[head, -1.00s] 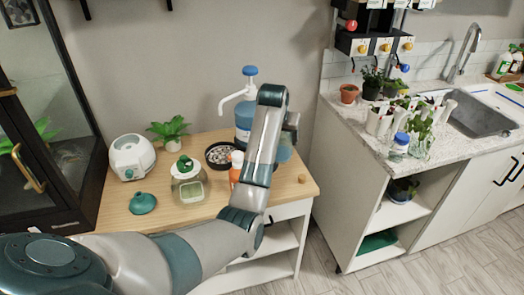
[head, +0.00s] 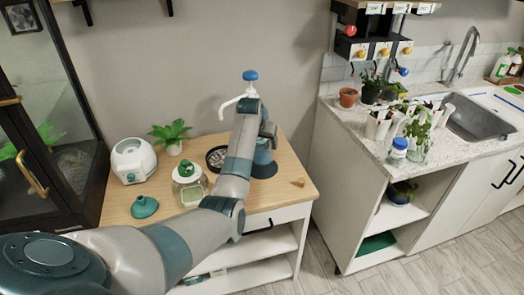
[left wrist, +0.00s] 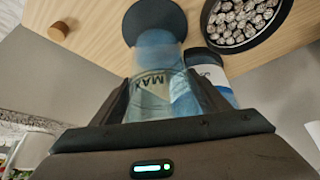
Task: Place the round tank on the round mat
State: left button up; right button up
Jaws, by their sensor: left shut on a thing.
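The round tank (left wrist: 150,95) is clear bluish plastic with a MAX mark, held between the fingers of my left gripper (left wrist: 165,105) in the left wrist view. The round mat (left wrist: 148,15) is a dark blue disc on the wooden table, and the tank's far end overlaps it in that view. I cannot tell whether the tank touches the mat. In the head view the mat (head: 264,172) shows in part beyond my forearm, and my arm hides most of the gripper and tank. My right gripper is not in view.
A pebble dish (head: 215,158), lidded jar (head: 188,185), potted fern (head: 172,136), white appliance (head: 132,158) and teal lid (head: 144,206) stand left. A small cork-coloured piece (head: 298,183) lies at the right.

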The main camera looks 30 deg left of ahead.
pick_arm(q)
jog(key=shift+f+p, duration=0.55)
jog(key=shift+f, duration=1.4)
jog(key=shift+f, duration=0.15)
jog(key=o, duration=1.2)
jog(key=shift+s+r, duration=0.15)
jog(key=shift+r, duration=0.3)
jog(key=b+v, duration=0.1)
jog(key=v, duration=1)
jog(key=shift+s+d+r, duration=0.1)
jog(key=shift+r, duration=0.05)
